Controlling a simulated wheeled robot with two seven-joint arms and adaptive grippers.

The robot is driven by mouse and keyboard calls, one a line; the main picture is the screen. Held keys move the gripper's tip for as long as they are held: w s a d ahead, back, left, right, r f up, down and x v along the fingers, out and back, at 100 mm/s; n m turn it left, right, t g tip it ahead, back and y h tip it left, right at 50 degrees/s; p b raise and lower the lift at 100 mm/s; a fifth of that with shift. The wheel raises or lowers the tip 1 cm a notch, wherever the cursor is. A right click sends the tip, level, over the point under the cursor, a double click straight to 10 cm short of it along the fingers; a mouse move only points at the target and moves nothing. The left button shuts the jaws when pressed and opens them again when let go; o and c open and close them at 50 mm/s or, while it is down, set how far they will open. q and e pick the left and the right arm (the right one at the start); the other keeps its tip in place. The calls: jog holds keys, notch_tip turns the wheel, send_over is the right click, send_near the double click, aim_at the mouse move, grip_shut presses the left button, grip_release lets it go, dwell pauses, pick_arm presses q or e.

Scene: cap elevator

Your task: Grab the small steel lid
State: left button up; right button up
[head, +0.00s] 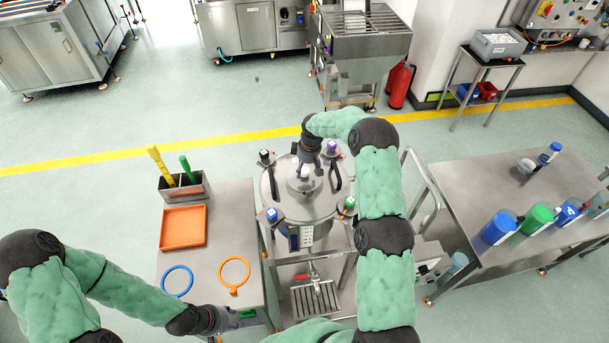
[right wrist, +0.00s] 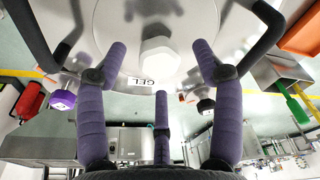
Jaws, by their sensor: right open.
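The small steel lid (head: 303,188) sits on top of the round steel vessel (head: 273,207) in the middle of the head view. In the right wrist view the lid (right wrist: 192,22) fills the upper middle, with a white hexagonal knob (right wrist: 162,58) at its centre. My right gripper (head: 305,170) is over the lid, pointing down. Its purple fingers (right wrist: 160,70) are open and spread around the knob, apart from it. My left gripper (head: 222,320) is low over the front of the left steel table; its fingertips are not clear.
Dark handles (head: 334,178) and coloured-cap clamps (head: 350,203) ring the vessel. The left table holds an orange tray (head: 183,227), a blue ring (head: 177,281), an orange ring (head: 234,272) and a brush holder (head: 185,190). The right table (head: 465,200) carries several coloured containers.

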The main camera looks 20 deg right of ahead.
jog(key=shift+w+f, duration=0.2)
jog(key=shift+f, duration=1)
jog(key=shift+c, duration=0.3)
grip_shut()
jog(key=shift+r, duration=0.15)
